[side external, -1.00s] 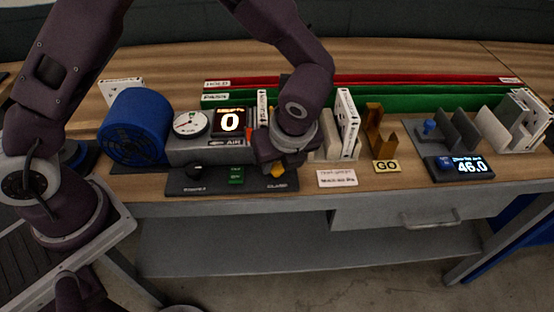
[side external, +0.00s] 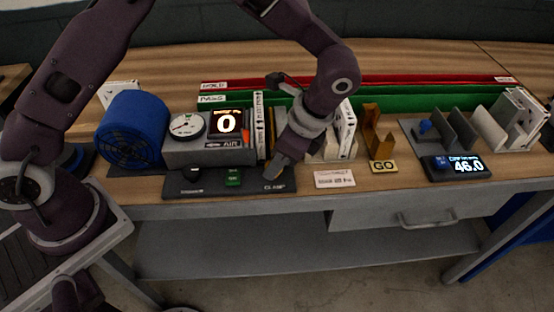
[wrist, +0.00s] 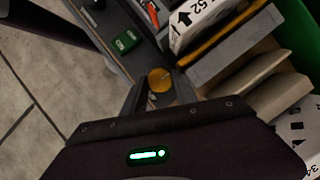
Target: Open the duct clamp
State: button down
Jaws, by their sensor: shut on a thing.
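My gripper (side external: 274,180) is down at the right end of the dark control panel (side external: 215,184), over the spot labelled CLAMP. In the wrist view its two fingers (wrist: 159,92) are shut on the round yellow clamp knob (wrist: 160,79). The knob is hidden behind the fingers in the side view. Behind the panel, a white-framed filter (side external: 258,124), marked 52 and an arrow in the wrist view (wrist: 195,20), stands upright in the grey duct. A yellow-edged plate (wrist: 215,40) stands beside the filter.
A green button (side external: 233,177) and a black knob (side external: 194,174) sit left on the panel. A blue fan (side external: 133,130), a round gauge (side external: 187,125) and a display reading 0 (side external: 227,122) stand behind. Boxed filters (side external: 345,130) stand close on the right.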

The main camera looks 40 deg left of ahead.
jog(key=shift+n, duration=0.5)
jog(key=c, duration=1)
grip_release()
jog(key=shift+w, duration=0.1)
jog(key=shift+a, duration=0.1)
